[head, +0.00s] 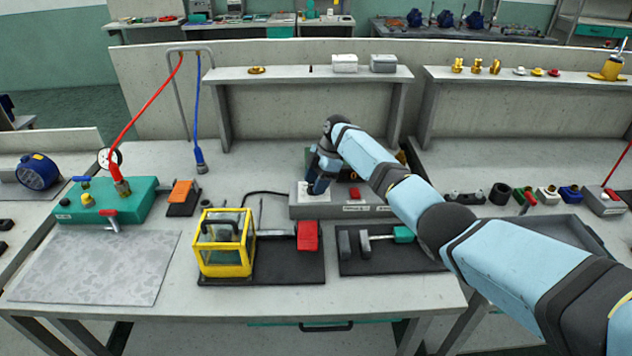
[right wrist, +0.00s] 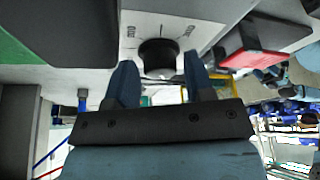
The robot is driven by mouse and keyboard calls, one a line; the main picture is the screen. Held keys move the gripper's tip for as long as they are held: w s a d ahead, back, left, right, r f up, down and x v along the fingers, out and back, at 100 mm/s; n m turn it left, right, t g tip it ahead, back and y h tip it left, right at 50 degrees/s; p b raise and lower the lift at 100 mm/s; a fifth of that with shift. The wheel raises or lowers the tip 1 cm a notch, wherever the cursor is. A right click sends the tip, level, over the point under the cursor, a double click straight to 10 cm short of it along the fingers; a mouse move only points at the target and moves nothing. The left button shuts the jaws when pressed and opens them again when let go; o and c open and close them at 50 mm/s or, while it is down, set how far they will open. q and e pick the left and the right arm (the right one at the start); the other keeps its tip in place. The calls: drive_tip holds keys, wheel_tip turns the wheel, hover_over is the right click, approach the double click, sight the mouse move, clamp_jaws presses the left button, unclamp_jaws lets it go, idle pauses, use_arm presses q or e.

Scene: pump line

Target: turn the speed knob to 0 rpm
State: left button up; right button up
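The speed knob (right wrist: 158,58) is a round black knob on a pale dial plate (right wrist: 128,40) with printed marks, seen in the right wrist view. My right gripper (right wrist: 160,68) has its two blue fingers apart, one on each side of the knob, with narrow gaps visible. I cannot tell how deep they reach around it. In the head view my right gripper (head: 318,186) points down over the left part of the grey control box (head: 340,211) and hides the knob. The knob's pointer and speed reading are not legible. My left gripper is not in view.
A red button (head: 354,192) sits on the box right of my gripper. A yellow-framed guard (head: 224,243) and a red switch (head: 307,236) stand in front left. A black tray (head: 378,262) with tools lies in front. My right arm crosses the bench's right side.

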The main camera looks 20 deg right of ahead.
drive_tip(key=shift+o, duration=0.6)
drive_tip(key=v, duration=1.3)
drive_tip(key=shift+d+r, duration=0.15)
drive_tip(key=shift+r, duration=0.25)
